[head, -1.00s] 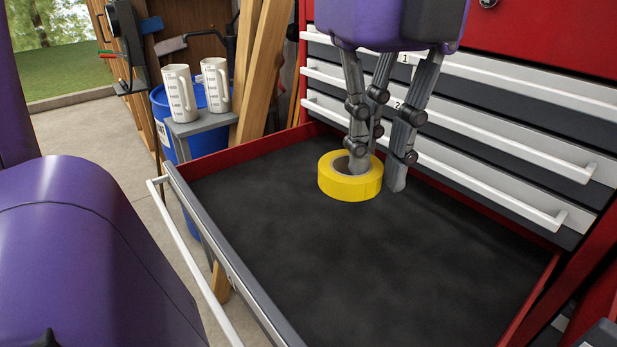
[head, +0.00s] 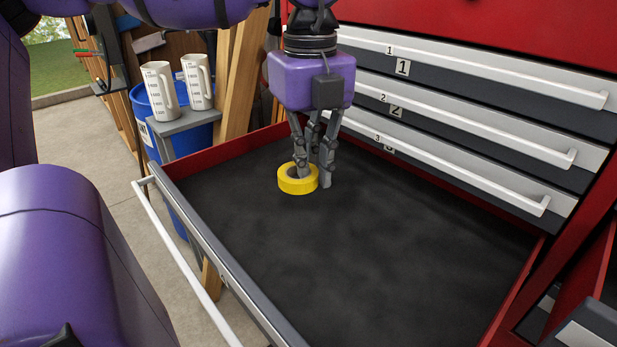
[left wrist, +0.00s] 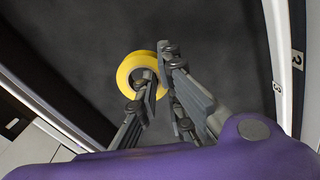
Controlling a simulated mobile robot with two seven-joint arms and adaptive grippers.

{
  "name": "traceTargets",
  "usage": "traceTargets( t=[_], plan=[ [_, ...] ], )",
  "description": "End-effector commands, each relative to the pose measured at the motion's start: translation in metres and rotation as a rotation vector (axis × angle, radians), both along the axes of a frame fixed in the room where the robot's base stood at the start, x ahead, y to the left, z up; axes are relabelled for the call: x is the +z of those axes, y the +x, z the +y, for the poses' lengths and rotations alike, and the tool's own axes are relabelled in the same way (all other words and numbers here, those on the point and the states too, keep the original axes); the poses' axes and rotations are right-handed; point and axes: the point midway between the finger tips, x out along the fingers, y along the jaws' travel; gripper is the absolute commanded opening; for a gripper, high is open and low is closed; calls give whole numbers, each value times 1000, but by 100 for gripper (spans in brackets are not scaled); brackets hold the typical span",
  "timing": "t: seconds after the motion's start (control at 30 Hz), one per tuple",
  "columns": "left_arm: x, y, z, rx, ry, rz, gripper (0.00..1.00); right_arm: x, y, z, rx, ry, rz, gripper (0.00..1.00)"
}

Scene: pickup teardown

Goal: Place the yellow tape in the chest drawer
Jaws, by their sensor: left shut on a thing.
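The yellow tape (head: 297,187) is a roll inside the open chest drawer (head: 330,255), near its back left part. My left gripper (head: 315,178) points down and is shut on the roll's wall, with one finger in the hole and the others outside it. The left wrist view shows the tape (left wrist: 124,73) at the fingers (left wrist: 158,90), over the dark drawer floor. The tape is at or close above the floor; I cannot tell whether it touches. My right gripper is out of view.
Closed drawers with white handles (head: 480,122) rise behind the open drawer. Two white measuring jugs (head: 160,92) stand on a grey stand (head: 186,122) beside a blue bin (head: 148,108) and wooden boards (head: 243,80). The rest of the drawer floor is clear.

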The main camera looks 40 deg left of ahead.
Motion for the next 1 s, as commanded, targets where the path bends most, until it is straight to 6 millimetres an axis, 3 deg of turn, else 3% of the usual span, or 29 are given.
traceTargets(
  t=[0.17, 0.37, 0.77, 0.8, 0.9, 1.0],
  plan=[
    [-11, 4, 8, 2, -2, 1, 0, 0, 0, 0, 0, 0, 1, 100],
    [-40, 4, 8, 1, -1, 3, 0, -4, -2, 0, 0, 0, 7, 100],
    [-45, 4, 8, 1, 0, 0, 0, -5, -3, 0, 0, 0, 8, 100],
    [-45, 5, 8, 1, 0, 0, 13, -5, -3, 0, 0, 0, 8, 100],
    [-44, 4, 8, 1, 0, 0, 26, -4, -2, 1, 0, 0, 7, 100],
    [-44, 4, 8, 1, 0, 0, 26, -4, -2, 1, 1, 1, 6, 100]
  ],
)
